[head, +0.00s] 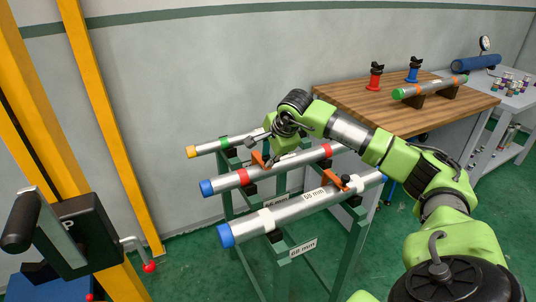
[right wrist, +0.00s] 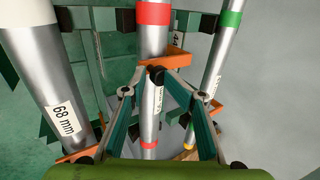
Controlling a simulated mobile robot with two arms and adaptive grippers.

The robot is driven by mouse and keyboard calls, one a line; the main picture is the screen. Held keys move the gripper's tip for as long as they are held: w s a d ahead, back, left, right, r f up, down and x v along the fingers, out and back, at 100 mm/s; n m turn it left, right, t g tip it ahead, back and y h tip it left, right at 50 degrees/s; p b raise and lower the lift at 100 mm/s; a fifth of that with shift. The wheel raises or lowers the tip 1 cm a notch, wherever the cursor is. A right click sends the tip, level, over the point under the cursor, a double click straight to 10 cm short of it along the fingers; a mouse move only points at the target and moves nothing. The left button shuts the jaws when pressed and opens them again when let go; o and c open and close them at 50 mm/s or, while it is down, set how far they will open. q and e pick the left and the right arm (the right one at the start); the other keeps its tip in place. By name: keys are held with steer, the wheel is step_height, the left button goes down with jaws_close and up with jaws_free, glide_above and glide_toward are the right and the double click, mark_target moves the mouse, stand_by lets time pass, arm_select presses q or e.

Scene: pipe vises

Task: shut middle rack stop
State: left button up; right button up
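The rack (head: 297,248) holds three pipes. The middle pipe (head: 225,183) has red bands and a blue end cap. Its orange stop (head: 259,160) is raised at a tilt near the left red band; it also shows in the right wrist view (right wrist: 168,62). My right gripper (head: 270,154) is above the middle pipe, close by this stop. In the right wrist view its fingertips (right wrist: 156,75) meet, with nothing visible between them. They overlap the stop's near edge; I cannot tell whether they touch it. My left gripper is out of view.
The front 68 mm pipe (head: 285,215) has an orange stop (head: 335,180). The green-banded pipe (head: 207,149) lies behind. A wooden bench (head: 345,95) stands at the back right. A dark lever device (head: 85,240) and yellow posts (head: 112,130) stand left.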

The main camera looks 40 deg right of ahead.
steer(key=v, duration=1.2)
stand_by(0.3)
